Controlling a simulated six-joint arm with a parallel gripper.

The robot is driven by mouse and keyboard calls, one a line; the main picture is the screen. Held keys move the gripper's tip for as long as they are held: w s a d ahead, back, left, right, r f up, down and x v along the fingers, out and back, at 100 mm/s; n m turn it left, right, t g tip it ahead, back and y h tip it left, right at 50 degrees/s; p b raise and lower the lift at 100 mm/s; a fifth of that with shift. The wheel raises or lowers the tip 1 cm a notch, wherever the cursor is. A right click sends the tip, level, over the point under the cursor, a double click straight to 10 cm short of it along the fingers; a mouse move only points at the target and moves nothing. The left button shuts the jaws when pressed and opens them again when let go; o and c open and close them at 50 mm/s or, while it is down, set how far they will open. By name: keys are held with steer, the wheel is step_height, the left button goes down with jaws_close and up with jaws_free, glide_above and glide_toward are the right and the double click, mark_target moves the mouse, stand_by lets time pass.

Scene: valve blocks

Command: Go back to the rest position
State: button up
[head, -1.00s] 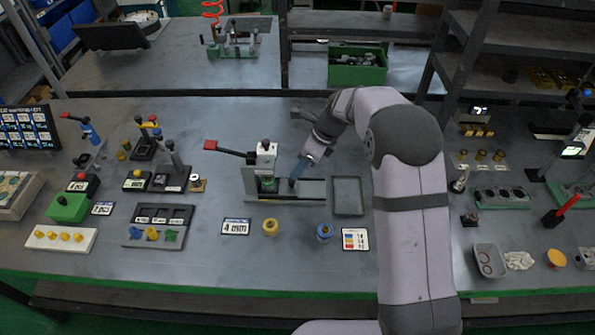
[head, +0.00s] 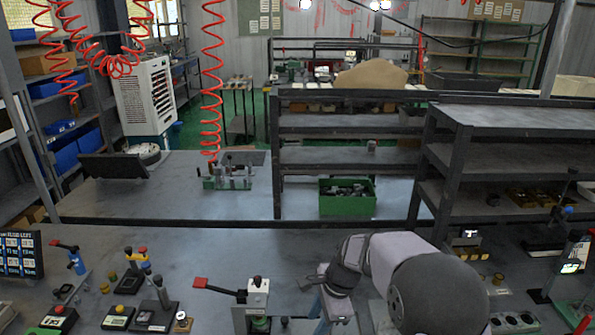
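My gripper (head: 327,307) is at the bottom centre of the head view, at the end of my grey arm, which comes in from the lower right. It is just right of the toggle clamp fixture, which has a red-tipped lever (head: 200,282), a white block (head: 258,292) and a green part below it. The gripper looks apart from the white block. Its fingertips are small and partly hidden by my wrist, so I cannot tell whether they are open or hold anything. The front of the bench is below the picture.
On the bench at left are a label board (head: 20,253), a blue-bodied clamp (head: 77,262) and button boxes (head: 118,317). A green bin (head: 347,198) stands on the rear table. A dark shelf rack (head: 460,175) stands at right behind my arm. The bench behind my gripper is clear.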

steer(key=s+d+n+h, duration=0.1)
steer(key=s+d+n, duration=0.2)
steer(key=s+n, duration=0.2)
steer(key=s+d+n+h, duration=0.1)
steer(key=s+d+n, duration=0.2)
steer(key=s, duration=0.7)
steer(key=s+d+n+g, duration=0.1)
steer(key=s+d+n, duration=0.3)
steer(key=s+n, duration=0.3)
steer(key=shift+s+n+h, duration=0.25)
steer(key=shift+n+h, duration=0.15)
steer(key=shift+n, duration=0.1)
